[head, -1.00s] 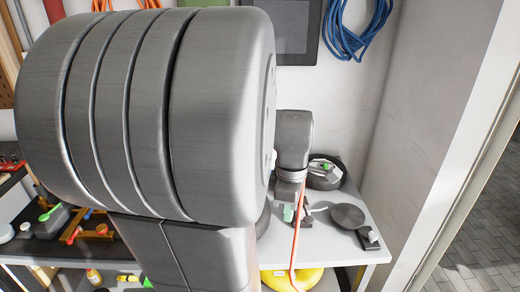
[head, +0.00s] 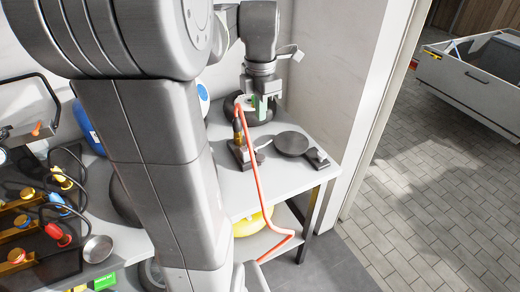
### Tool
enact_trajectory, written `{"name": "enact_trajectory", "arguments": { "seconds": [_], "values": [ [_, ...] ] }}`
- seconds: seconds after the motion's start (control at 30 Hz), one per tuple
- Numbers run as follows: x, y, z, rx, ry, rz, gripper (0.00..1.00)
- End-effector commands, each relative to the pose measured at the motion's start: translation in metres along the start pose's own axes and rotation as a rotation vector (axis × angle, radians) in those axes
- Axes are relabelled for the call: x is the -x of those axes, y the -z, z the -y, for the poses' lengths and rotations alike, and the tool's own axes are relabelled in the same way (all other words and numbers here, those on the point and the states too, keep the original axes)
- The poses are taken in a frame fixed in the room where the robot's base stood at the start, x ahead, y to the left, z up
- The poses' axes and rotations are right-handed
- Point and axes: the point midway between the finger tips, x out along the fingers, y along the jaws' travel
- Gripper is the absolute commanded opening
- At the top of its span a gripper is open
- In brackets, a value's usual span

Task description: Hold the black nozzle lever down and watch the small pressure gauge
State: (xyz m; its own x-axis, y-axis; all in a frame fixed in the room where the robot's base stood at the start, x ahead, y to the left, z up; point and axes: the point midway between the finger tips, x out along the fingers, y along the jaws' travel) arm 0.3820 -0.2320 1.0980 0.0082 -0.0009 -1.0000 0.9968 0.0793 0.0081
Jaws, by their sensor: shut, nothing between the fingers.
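My gripper (head: 263,112) points down above the small bench at the wall, shut and empty. Green shows at its fingers. A dark round ring-shaped thing (head: 246,115) lies behind and below it, partly covered. Left of and below the gripper, a dark upright piece with an orange part (head: 238,133), perhaps the nozzle, stands on a dark block (head: 242,155). An orange hose (head: 256,185) runs down near it. I cannot make out the lever. A small dark block with a pale top (head: 317,157) is at the bench's right corner; I cannot tell whether it is the gauge.
A flat dark disc (head: 291,144) lies on the bench (head: 285,178). A yellow rounded thing (head: 253,222) is on the shelf below. My arm hides much of the middle. Cables and coloured plugs (head: 62,178) crowd the left. Paved floor (head: 420,190) is open at right.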

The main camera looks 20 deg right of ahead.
Motion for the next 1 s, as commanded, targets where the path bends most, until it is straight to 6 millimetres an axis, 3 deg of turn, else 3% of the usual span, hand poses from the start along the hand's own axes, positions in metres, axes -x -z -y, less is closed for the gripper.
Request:
{"name": "enact_trajectory", "arguments": {
  "seconds": [0.23, 0.7, 1.0],
  "values": [
    [-0.023, 0.001, 0.001, -0.001, 0.004, -0.002, 0.00],
    [-0.117, 0.001, 0.001, -0.001, 0.004, -0.002, 0.00],
    [-0.140, 0.000, 0.000, -0.001, 0.000, 0.000, 0.00]
  ]
}}
